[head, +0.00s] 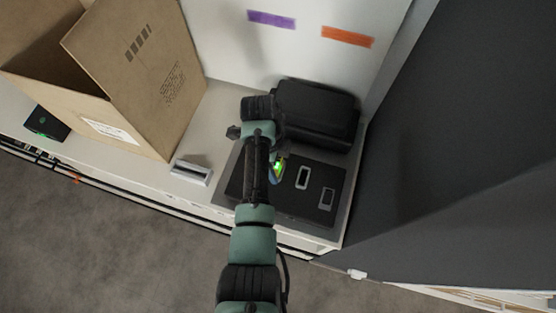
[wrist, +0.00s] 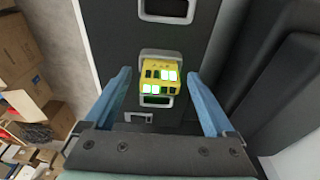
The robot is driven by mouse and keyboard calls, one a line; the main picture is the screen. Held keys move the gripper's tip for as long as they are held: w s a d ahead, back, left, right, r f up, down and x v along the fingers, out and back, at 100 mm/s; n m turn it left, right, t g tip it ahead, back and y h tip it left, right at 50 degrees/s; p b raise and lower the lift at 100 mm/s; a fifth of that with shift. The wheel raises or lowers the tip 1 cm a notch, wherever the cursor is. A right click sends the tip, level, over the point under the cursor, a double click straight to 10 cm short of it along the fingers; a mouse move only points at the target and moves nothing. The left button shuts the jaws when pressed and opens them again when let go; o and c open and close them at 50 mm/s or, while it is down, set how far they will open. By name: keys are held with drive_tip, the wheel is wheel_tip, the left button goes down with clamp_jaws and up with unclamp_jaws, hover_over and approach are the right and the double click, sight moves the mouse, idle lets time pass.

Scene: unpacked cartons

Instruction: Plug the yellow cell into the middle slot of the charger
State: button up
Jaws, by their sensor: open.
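The yellow cell (wrist: 159,78) stands between the two fingers of my open gripper (wrist: 159,74), with a gap on each side. It has lit green and white windows and sits at a light-rimmed slot; I cannot tell how deep. In the head view the cell (head: 279,166) is partly hidden by my arm. The dark charger (head: 315,214) lies flat under my gripper (head: 275,174). Two empty framed slots, a nearer one (head: 302,177) and a farther one (head: 327,199), show to the right of the cell. Part of the charger is hidden.
A black case (head: 317,112) stands behind the charger, by the wall. A small grey-white holder (head: 191,172) lies to the left. An open carton (head: 130,70) and a black device (head: 47,122) with a green light are farther left. A dark panel (head: 450,150) bounds the right.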

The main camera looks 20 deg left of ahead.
drive_tip(key=shift+r, duration=0.1)
wheel_tip(320, 180, up, 13)
drive_tip(key=a, duration=0.2)
drive_tip(key=shift+f, duration=0.2)
